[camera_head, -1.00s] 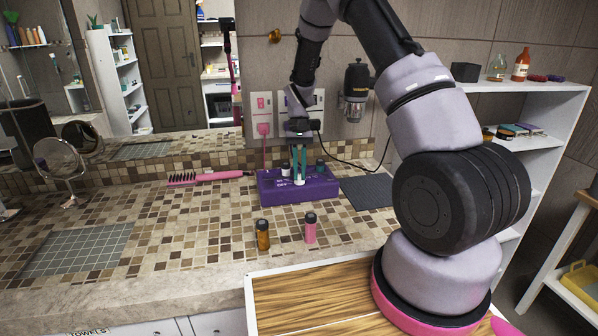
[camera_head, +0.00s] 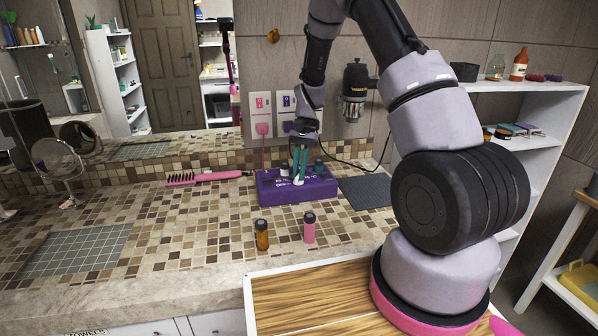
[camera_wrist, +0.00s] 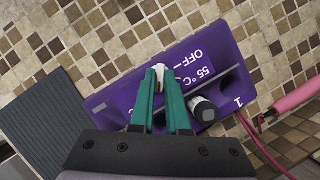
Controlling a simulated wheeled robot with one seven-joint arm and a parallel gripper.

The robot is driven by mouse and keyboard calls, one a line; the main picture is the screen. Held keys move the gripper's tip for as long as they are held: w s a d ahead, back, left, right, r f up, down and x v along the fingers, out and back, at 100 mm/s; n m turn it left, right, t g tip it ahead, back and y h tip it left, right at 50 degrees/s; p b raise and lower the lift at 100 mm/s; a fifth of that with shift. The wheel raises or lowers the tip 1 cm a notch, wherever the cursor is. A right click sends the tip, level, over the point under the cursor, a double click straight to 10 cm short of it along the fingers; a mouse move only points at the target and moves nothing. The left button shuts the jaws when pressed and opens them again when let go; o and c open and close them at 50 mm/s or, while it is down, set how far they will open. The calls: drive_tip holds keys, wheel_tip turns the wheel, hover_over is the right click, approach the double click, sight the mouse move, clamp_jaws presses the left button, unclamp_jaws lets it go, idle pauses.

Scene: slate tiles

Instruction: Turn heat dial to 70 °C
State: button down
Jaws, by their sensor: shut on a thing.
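The heater unit is a purple box (camera_head: 322,190) on the tiled counter, and it also fills the middle of the wrist view (camera_wrist: 110,98). White markings "OFF", "55 °C" and "1" show on its top. My gripper (camera_head: 299,166) points down at the box with two teal fingers. In the wrist view my gripper (camera_wrist: 160,80) is shut on a small white dial (camera_wrist: 159,71), mostly hidden by the fingers. I cannot read which mark the dial points to. A dark knob with a white end (camera_wrist: 205,108) stands beside the right finger.
A pink brush (camera_head: 208,177) lies left of the box, and a dark ridged mat (camera_head: 366,191) lies right of it. An amber bottle (camera_head: 262,235) and a pink bottle (camera_head: 309,228) stand in front. Cables run behind the box. The counter's left front is mostly clear.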

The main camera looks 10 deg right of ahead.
drive_tip(key=shift+w, duration=0.1)
drive_tip(key=c, duration=0.9)
unclamp_jaws()
drive_tip(key=v, duration=1)
drive_tip(key=shift+r, duration=0.4)
drive_tip(key=shift+d, duration=0.1)
